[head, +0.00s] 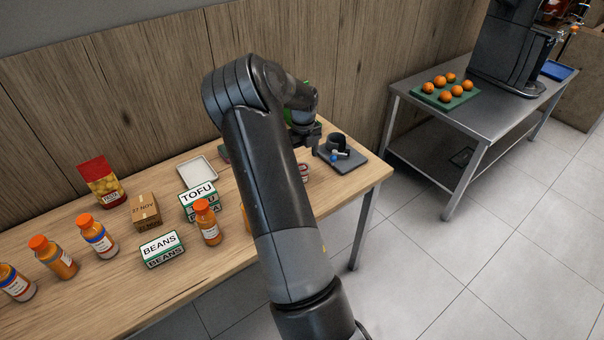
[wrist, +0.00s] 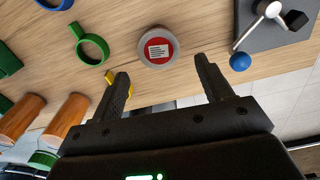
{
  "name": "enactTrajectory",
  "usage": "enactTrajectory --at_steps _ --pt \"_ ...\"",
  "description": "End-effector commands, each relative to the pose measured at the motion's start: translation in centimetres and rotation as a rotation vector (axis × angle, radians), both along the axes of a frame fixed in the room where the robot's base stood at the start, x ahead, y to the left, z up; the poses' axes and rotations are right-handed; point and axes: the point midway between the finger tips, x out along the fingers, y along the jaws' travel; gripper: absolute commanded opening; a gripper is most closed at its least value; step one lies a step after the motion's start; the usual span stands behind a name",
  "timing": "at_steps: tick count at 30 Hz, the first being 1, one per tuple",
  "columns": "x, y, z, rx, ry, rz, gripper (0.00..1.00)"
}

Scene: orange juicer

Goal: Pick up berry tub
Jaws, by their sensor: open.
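A round tub with a pale rim and a red label on its lid, which looks like the berry tub (wrist: 158,47), stands on the wooden table in the wrist view. In the head view a small part of it (head: 304,172) shows just right of my arm; the rest is hidden. My gripper (wrist: 163,88) is open and empty, with its two fingers spread to either side below the tub in the wrist view. The tub is beyond the fingertips, apart from them.
A grey board with a black device and blue ball (wrist: 239,61) lies right of the tub. A green ring-shaped item (wrist: 92,48) and orange bottles (wrist: 66,117) are left of it. Tofu (head: 198,192) and beans boxes (head: 161,248) stand farther left. The table edge (head: 384,178) is close.

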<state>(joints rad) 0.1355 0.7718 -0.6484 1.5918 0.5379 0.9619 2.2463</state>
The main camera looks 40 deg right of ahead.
Motion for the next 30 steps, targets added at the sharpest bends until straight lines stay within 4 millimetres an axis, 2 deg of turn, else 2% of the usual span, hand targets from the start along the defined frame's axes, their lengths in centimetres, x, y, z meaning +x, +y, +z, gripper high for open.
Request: enactTrajectory --at_steps 3,6,11,19,27,30 --pt "0.0 0.1 -2.2 0.002 0.003 0.0 0.72" --pt "0.0 0.0 -3.5 0.001 0.002 0.001 0.72" --pt "0.1 0.0 -4.5 0.002 0.001 0.002 0.72" --pt "0.3 0.0 -8.4 0.002 0.002 0.002 0.72" --pt "0.4 0.0 -9.0 0.001 -0.001 0.003 0.72" --pt "0.4 0.0 -9.0 0.001 -0.001 0.003 0.65"
